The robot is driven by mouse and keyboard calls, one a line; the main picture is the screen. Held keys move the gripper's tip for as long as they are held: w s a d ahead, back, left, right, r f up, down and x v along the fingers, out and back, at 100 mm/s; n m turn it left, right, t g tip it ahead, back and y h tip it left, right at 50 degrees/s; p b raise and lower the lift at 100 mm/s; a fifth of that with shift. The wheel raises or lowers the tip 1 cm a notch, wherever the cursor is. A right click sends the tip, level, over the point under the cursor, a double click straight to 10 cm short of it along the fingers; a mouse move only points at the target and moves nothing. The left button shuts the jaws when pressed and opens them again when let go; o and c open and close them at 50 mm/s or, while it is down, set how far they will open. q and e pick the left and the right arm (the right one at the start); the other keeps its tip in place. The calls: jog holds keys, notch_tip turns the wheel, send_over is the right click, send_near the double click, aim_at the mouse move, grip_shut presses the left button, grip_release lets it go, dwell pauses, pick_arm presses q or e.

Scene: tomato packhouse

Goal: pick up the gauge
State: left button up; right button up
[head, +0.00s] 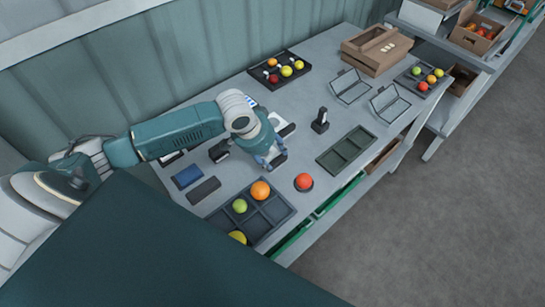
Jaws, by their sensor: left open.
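My left gripper (271,160) points down, open, over the middle of the grey table. Its arm comes in from the left, and I see nothing held between its fingers. I cannot tell for certain which thing is the gauge. A small dark upright device (320,121) with a lighter top stands on the table, right of and behind the left gripper, apart from it. A flat white thing (287,129) lies partly hidden behind the gripper. My right gripper is out of view.
An orange-red tomato (304,182) sits right in front of the left gripper. A compartment tray (272,212) with fruit is at the front, an empty green tray (346,149) to the right. A fruit tray (264,75) stands behind.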

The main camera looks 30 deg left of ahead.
aim_at(278, 161)
pick_arm(q)
jog(key=shift+w+f, duration=0.25)
jog(key=shift+f, duration=0.25)
jog(key=shift+w+a+f, duration=0.15)
jog(key=shift+f, duration=0.1)
jog(key=p+x, duration=0.1)
jog(key=x, duration=0.3)
jog(key=shift+w+d+p, duration=0.15)
jog(key=shift+d+p, duration=0.05)
jog(key=shift+p, duration=0.15)
jog(key=shift+w+f, duration=0.1)
jog(key=shift+f, duration=0.35)
grip_shut()
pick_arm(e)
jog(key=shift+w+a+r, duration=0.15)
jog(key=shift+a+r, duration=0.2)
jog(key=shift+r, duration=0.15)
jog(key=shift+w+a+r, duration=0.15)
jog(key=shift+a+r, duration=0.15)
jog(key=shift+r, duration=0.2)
